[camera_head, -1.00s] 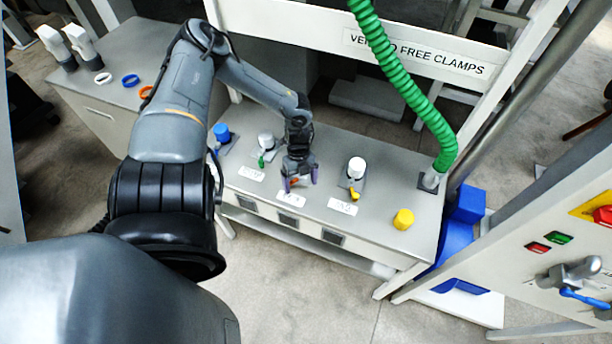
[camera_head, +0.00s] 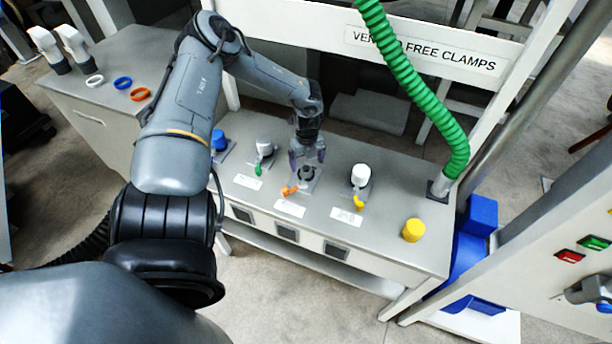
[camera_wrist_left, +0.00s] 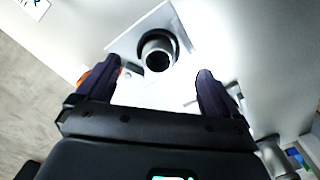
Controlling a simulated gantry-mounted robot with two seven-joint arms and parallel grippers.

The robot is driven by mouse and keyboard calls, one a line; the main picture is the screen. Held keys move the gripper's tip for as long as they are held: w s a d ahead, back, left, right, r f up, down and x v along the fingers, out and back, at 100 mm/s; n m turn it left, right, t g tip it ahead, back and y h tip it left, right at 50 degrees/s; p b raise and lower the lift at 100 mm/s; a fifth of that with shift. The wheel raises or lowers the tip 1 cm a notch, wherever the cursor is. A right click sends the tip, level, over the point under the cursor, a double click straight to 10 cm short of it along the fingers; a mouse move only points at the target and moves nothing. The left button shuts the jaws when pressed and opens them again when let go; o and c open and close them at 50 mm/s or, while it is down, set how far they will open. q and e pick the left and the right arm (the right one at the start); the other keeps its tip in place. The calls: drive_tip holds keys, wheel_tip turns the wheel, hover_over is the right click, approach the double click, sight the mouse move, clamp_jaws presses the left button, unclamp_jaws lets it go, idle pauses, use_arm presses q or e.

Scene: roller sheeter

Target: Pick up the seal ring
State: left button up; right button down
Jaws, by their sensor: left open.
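Three rings lie on the side cabinet at the left of the head view: a white ring (camera_head: 95,81), a blue ring (camera_head: 122,83) and an orange ring (camera_head: 140,94). My left gripper (camera_head: 307,157) is away from them, over the middle fitting (camera_head: 306,174) of the bench, which has an orange handle (camera_head: 289,190). In the left wrist view the open jaws (camera_wrist_left: 153,72) are empty, and the fitting's grey open pipe end (camera_wrist_left: 158,56) with a dark collar shows just beyond the fingertips. I cannot tell whether they touch it. My right gripper is not in view.
A blue cap (camera_head: 219,139) and a yellow cap (camera_head: 413,230) stand on the bench (camera_head: 385,205). A green hose (camera_head: 425,100) hangs at the right.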

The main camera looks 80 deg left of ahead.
sight(306, 168)
use_arm(q)
drive_tip(key=f+b, duration=0.2)
drive_tip(key=f, duration=0.2)
drive_tip(key=shift+s+f, duration=0.1)
drive_tip(key=shift+s, duration=0.1)
drive_tip(key=shift+w+f, duration=0.1)
drive_tip(key=shift+f, duration=0.35)
drive_tip(key=c, duration=1.1)
